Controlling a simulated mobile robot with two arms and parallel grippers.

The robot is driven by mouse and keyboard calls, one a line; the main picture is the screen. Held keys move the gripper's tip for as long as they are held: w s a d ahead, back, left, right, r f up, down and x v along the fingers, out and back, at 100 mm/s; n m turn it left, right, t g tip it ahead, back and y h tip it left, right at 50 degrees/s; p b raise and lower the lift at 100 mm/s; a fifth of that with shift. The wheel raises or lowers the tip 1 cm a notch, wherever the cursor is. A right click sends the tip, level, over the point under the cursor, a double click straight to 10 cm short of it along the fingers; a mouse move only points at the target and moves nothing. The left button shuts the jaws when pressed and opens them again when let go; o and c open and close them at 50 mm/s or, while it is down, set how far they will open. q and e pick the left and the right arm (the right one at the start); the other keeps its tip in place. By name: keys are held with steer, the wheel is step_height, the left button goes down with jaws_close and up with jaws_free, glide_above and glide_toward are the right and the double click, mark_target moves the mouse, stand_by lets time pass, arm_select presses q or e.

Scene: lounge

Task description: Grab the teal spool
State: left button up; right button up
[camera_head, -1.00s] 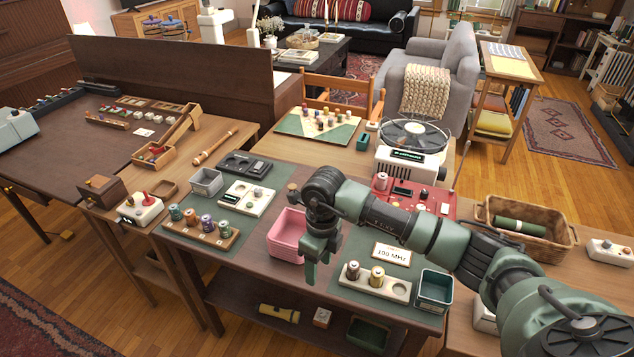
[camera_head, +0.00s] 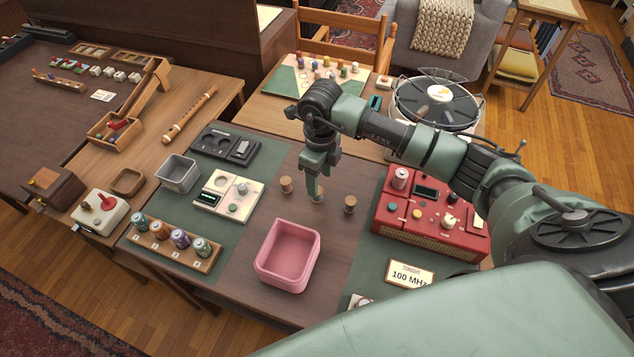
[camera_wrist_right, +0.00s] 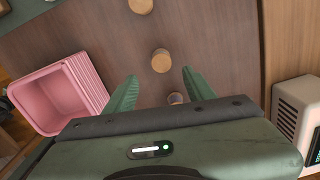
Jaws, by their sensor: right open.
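My right gripper (camera_head: 318,190) points down, open, well right of the rack, above small round wooden-topped pieces. In the right wrist view, one such piece (camera_wrist_right: 161,60) shows near the gap between the fingertips (camera_wrist_right: 160,74); nothing is clamped. My left gripper is out of view.
A pink bin (camera_head: 264,278) stands in front of my right gripper. A red radio-like box (camera_head: 430,232) is to the right, and a sign (camera_head: 409,273) stands before it. A grey bin (camera_head: 178,180) and a cream device (camera_head: 222,193) lie behind the rack.

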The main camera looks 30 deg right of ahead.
steer(key=shift+s+a+f, duration=0.1)
steer(key=shift+f, duration=0.75)
steer(key=f+p, duration=0.1)
steer(key=f, duration=0.1)
steer(key=w+f, duration=0.1)
steer(key=f, duration=0.1)
steer(key=shift+f+p, duration=0.25)
steer(key=shift+p, duration=0.15)
steer(key=shift+f, duration=0.1)
steer(key=c, duration=0.9)
jaws_close()
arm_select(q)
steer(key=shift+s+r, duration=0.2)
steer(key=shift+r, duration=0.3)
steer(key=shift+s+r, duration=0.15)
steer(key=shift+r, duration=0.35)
